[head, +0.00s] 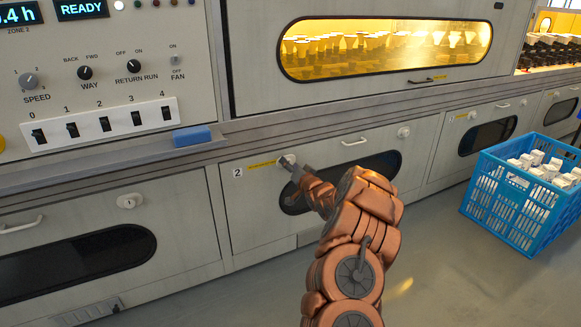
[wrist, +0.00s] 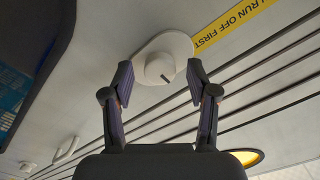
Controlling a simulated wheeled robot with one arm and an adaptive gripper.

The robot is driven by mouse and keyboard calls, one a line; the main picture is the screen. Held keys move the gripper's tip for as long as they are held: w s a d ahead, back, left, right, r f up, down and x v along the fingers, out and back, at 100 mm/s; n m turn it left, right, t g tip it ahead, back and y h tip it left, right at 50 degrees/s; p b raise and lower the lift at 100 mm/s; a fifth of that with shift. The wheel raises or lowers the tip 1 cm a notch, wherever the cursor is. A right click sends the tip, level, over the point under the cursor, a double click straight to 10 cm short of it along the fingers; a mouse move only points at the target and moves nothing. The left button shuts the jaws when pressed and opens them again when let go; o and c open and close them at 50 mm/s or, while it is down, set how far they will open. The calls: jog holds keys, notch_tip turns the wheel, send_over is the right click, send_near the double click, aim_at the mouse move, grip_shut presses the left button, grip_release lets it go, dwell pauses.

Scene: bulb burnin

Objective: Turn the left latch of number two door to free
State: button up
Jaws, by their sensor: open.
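The number two door (head: 262,210) is a pale panel with a dark rounded window and a "2" label at its upper left. Its left latch (head: 287,160) is partly hidden by my gripper (head: 293,167). In the wrist view the left latch (wrist: 165,52) is a white round knob with a short dark mark, on an oval plate. My gripper (wrist: 160,68) is open, with one finger on each side of the knob. Small gaps seem to show between fingers and knob; contact is hard to tell. The door's right latch (head: 403,132) is in clear view.
A bar handle (head: 354,142) is on the door between its latches. A yellow warning strip (wrist: 240,25) lies close to the left latch. A blue crate (head: 519,200) of white boxes stands on the floor at right. A blue block (head: 192,136) rests on the ledge above.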

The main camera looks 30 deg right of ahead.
grip_shut()
dwell(0.3)
